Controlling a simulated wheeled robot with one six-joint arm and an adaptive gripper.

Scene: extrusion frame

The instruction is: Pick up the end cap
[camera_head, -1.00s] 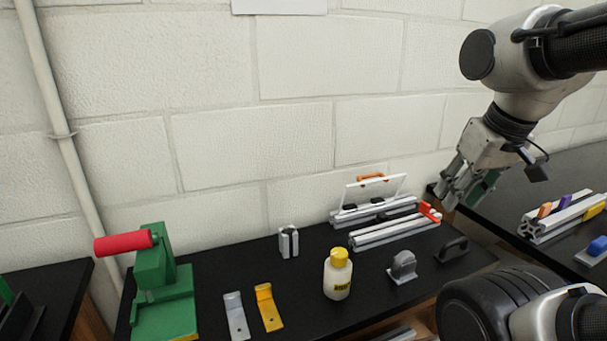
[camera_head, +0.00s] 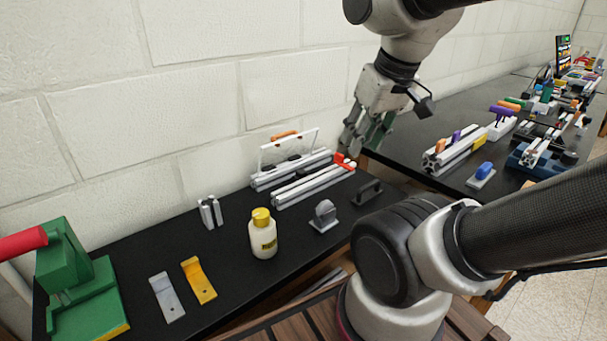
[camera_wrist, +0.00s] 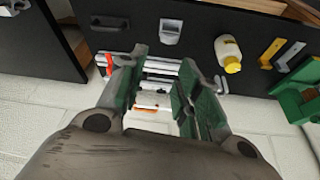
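No piece can be told for certain as the end cap. A small red piece (camera_head: 343,160) sits at the right end of the aluminium extrusions (camera_head: 312,186) on the black bench; it also shows at their left end in the wrist view (camera_wrist: 108,66). My gripper (camera_head: 364,142) hangs near the bench's right end, above and behind the red piece in the head view. In the wrist view its green-padded fingers (camera_wrist: 162,82) are apart, with the extrusions seen beyond the gap. Nothing is seen held between them.
A yellow-capped bottle (camera_head: 262,236), grey bracket (camera_head: 324,215), black handle (camera_head: 368,191), upright short profile (camera_head: 210,212), two angle brackets (camera_head: 199,281) and a green press (camera_head: 76,275) stand on the bench. A second bench (camera_head: 415,150) with several parts lies right. The wall is close behind.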

